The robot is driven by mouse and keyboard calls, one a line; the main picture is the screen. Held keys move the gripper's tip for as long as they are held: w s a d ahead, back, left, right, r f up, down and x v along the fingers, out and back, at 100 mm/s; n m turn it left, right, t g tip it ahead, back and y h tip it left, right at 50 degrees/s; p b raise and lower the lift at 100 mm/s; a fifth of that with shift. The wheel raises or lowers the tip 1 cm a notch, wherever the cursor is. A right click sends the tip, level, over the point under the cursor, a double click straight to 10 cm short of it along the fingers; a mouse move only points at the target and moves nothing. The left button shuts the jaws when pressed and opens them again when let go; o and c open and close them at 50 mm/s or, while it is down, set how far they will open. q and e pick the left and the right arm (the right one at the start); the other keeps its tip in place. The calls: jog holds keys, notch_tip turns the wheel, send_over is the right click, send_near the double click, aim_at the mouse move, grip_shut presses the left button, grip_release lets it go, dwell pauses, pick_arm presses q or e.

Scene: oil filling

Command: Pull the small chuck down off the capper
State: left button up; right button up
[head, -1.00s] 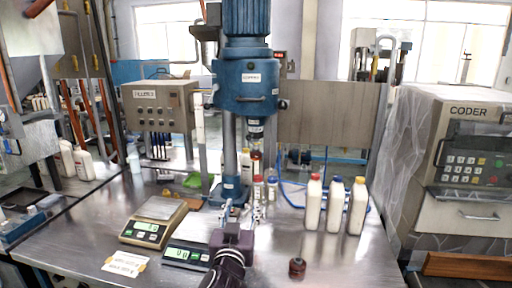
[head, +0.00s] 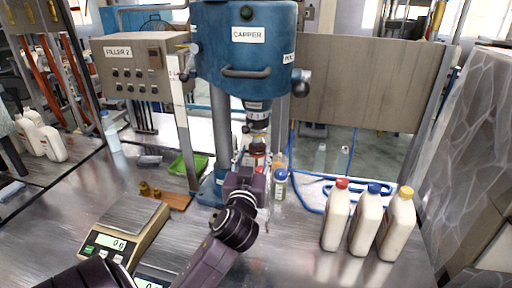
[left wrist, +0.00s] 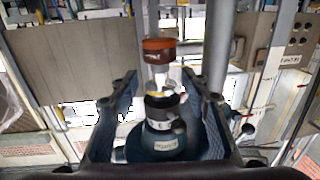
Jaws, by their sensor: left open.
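The small chuck, a reddish-brown ring, sits at the lower end of the capper's (head: 247,50) spindle in the head view (head: 258,150). In the left wrist view, which is turned over, the chuck (left wrist: 160,46) shows beyond the fingertips, with the pale spindle and the dark collar (left wrist: 163,110) nearer the blue body. My left gripper (head: 249,166) is in front of and just below the chuck. Its open fingers in the left wrist view (left wrist: 163,90) stand either side of the spindle line, with gaps visible. The gripper partly hides the chuck's underside in the head view. My right gripper does not show.
White bottles with red (head: 336,215), blue (head: 366,217) and yellow (head: 397,224) caps stand to the right. A small blue-capped bottle (head: 280,186) is close to my left gripper. A scale (head: 125,228) and green tray (head: 188,166) lie to the left.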

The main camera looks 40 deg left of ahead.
aim_at(257, 143)
pick_arm(q)
jog(key=shift+w+a+r, duration=0.15)
jog(key=shift+w+r, duration=0.05)
jog(key=shift+w, duration=0.15)
jog(key=shift+p+x, duration=0.6)
jog(key=shift+x, duration=0.45)
jog(key=x, duration=0.3)
jog(key=shift+w+a+p, duration=0.1)
jog(key=shift+a+p, duration=0.1)
jog(key=shift+p, duration=0.15)
jog(key=shift+w+a+f, duration=0.1)
jog(key=shift+w+a, duration=0.05)
jog(key=shift+w, duration=0.15)
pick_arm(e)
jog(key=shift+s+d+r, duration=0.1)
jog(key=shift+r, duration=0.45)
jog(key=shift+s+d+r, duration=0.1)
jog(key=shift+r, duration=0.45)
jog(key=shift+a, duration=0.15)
pick_arm(q)
grip_shut()
jog(key=shift+c, duration=0.2)
grip_release()
jog(key=shift+f, duration=0.1)
jog(key=shift+o, duration=0.5)
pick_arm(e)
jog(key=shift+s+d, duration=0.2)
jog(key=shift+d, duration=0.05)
